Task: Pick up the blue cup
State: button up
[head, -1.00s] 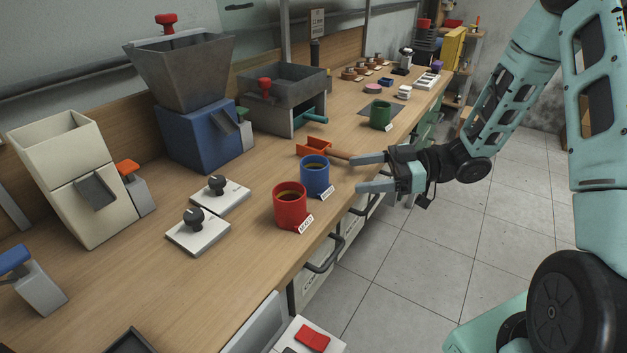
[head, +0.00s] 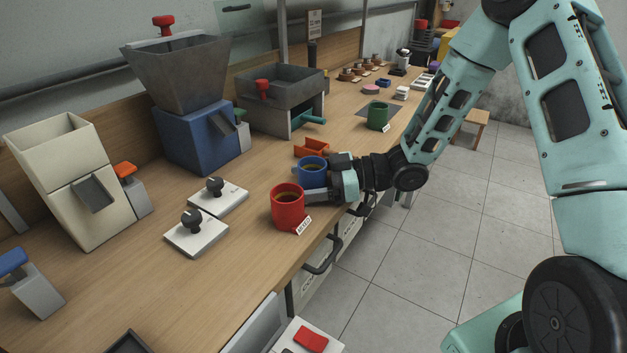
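The blue cup (head: 311,174) stands upright on the wooden bench near its front edge, with dark contents showing inside its rim. My gripper (head: 324,178) reaches in from the right at cup height. One finger is on the far side of the cup and the other crosses in front, between the blue cup and the red cup. The fingers are still spread, with the cup between them. The lower part of the blue cup and its label are hidden by the near finger. I cannot tell whether either finger touches the cup.
The red cup (head: 288,212) stands close beside the near finger, with a label at its foot. An orange scoop (head: 312,148) lies just behind the blue cup. White plates with black knobs (head: 218,195) are to the left. A green cup (head: 378,117) stands farther back.

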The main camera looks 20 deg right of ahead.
jog(key=shift+c, duration=0.2)
jog(key=c, duration=1)
